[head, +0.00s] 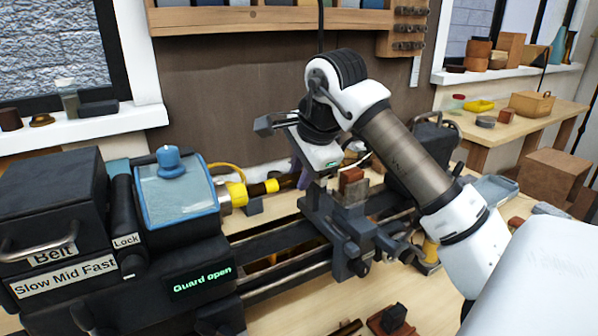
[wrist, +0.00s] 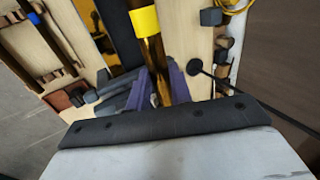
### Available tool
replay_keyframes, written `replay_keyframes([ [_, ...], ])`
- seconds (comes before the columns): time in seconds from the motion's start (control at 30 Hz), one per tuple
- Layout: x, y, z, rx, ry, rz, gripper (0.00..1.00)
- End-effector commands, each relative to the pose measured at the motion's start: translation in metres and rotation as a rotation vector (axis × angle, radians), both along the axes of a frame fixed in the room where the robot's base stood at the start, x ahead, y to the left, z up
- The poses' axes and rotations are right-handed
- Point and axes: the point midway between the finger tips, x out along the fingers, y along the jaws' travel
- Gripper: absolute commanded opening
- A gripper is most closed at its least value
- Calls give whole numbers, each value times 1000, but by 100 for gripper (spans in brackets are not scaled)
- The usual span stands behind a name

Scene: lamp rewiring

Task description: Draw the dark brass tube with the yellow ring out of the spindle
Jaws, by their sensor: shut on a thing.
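The dark brass tube (head: 286,182) lies roughly level, to the right of the lathe's spindle nose (head: 237,194). Its yellow ring (head: 272,186) sits between the spindle and my gripper, and a dark length shows left of the ring, running toward the yellow part at the spindle. I cannot tell whether the tube's end is inside. My gripper (head: 303,180) has its purple fingers shut on the tube, right of the ring. In the wrist view the fingers (wrist: 166,88) flank the tube (wrist: 154,52), with the yellow ring (wrist: 144,20) beyond them.
The blue guard (head: 178,190) stands at the headstock, whose display (head: 202,281) reads "Guard open". A carriage with tool post (head: 345,215) stands on the bed close below my gripper. A dark block (head: 254,206) sits under the tube. The tailstock (head: 424,150) is to the right.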

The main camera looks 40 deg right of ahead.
Motion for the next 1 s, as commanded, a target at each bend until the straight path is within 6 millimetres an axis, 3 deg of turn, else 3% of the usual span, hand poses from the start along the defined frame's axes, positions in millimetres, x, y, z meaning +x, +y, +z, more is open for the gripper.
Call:
replay_keyframes([
  [0.27, 0, 0, 4, 0, 1, -1, 0],
  [1.0, 0, 0, 49, 0, 0, 0, 0],
])
